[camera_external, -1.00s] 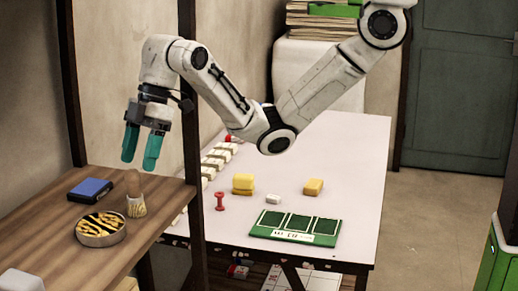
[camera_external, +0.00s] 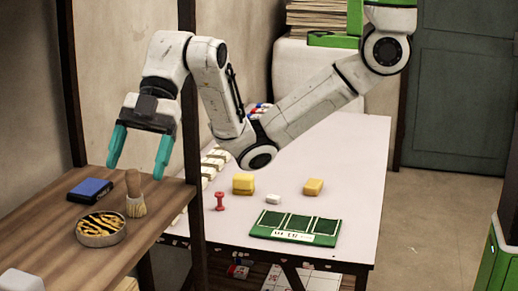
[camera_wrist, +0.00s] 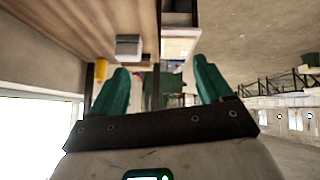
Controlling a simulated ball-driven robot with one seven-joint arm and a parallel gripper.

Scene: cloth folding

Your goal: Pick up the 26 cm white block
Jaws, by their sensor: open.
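A pale white block (camera_external: 20,282) sits on the wooden shelf at the bottom left of the external view, partly cut off by the frame. A pale block (camera_wrist: 129,44) also shows on the wood in the wrist view, seemingly the same one. A much smaller white block (camera_external: 273,199) lies on the white table. I cannot measure either block's length. My gripper (camera_external: 137,169) has teal fingers spread wide and is empty. It hangs over the back of the shelf, well apart from the larger block. Its fingers also show in the wrist view (camera_wrist: 161,68).
On the shelf (camera_external: 65,235) are a round tin (camera_external: 101,229), a brush (camera_external: 135,195) and a blue box (camera_external: 90,189). A dark post (camera_external: 190,130) stands right of my gripper. The white table (camera_external: 345,165) holds yellow blocks (camera_external: 243,184) and a green tray (camera_external: 295,228).

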